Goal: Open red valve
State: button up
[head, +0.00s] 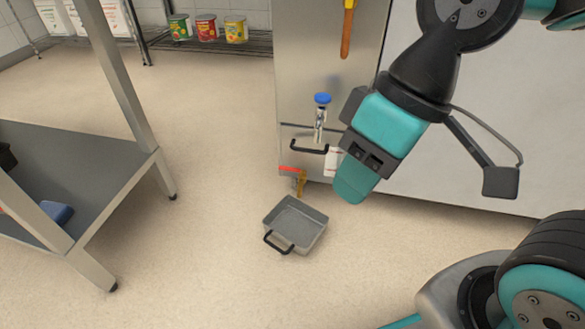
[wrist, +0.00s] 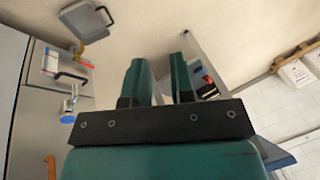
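The red valve (head: 292,171) is a flat red handle on a brass fitting, low on the front of the steel cabinet in the head view. It sits just above the floor, behind the grey pan.
A blue-knobbed tap (head: 322,99) and a black handle (head: 309,149) are on the cabinet above the valve. A grey pan (head: 295,226) lies on the floor before it. A steel table (head: 85,185) stands at left. Open floor lies between.

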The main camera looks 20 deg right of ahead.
jog(key=shift+r, duration=0.25)
grip_shut()
notch_tip(320, 180, up, 12)
jog(key=p, duration=1.2)
jog(key=shift+f, duration=0.2)
